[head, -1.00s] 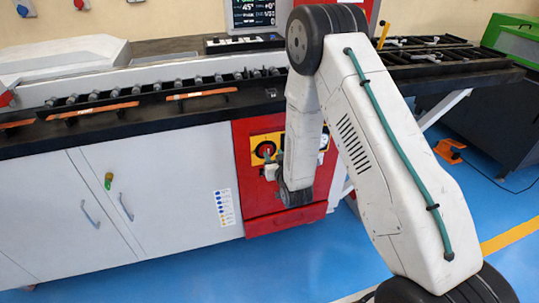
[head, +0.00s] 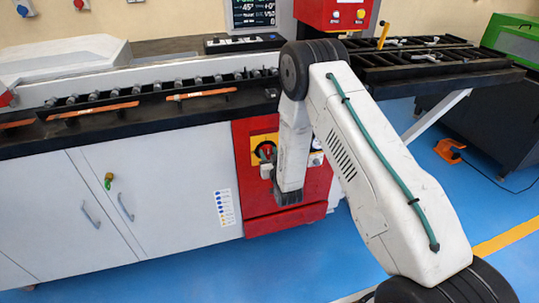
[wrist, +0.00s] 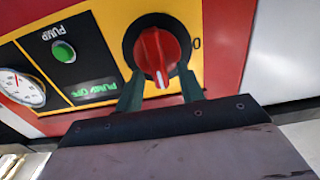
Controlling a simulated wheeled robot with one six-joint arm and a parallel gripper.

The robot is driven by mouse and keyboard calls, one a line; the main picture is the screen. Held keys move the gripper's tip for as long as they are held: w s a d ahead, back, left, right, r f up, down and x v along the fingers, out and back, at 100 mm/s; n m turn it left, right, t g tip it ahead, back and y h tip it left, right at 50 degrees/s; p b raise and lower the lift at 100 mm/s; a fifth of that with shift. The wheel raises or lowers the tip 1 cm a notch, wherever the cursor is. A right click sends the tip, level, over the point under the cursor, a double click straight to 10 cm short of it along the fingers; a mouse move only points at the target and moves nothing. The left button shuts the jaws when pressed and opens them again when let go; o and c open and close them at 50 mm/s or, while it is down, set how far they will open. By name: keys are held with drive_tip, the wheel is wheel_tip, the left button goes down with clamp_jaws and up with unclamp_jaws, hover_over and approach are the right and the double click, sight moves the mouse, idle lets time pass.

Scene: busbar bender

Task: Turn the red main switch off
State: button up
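The red main switch (wrist: 157,52) is a round red knob on a black ring, set on a yellow plate. Its white pointer mark points down in the wrist view, and a "0" mark shows to its right. In the head view the switch (head: 265,151) is on the red front panel. My gripper (wrist: 161,84) is open, its two dark green fingers spread below the knob, one tip on each side of its lower end. I cannot tell whether they touch it. In the head view my gripper (head: 267,168) is just below the switch, partly hidden.
A green pump button (wrist: 63,52) and a pressure gauge (wrist: 20,87) sit left of the switch in the wrist view. White cabinet doors (head: 170,185) lie left of the red panel. A key with a tag (head: 108,180) hangs there. Blue floor is open in front.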

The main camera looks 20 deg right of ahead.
clamp_jaws()
drive_tip(key=shift+n, duration=0.3)
drive_tip(key=n, duration=0.3)
drive_tip(key=shift+a+f+n, duration=0.1)
drive_tip(key=shift+a+n, duration=0.2)
drive_tip(key=n, duration=0.4)
drive_tip(key=shift+a+f+n, duration=0.15)
drive_tip(key=shift+a+n, duration=0.15)
drive_tip(key=shift+a+f+n, duration=0.1)
drive_tip(key=shift+f+n, duration=0.1)
drive_tip(key=shift+n, duration=1.3)
drive_tip(key=shift+a+f+n, duration=0.1)
drive_tip(key=shift+f+n, duration=0.1)
drive_tip(key=shift+n, duration=1.3)
drive_tip(key=shift+a+f+n, duration=0.1)
drive_tip(key=shift+f+n, duration=0.1)
drive_tip(key=shift+n, duration=1.3)
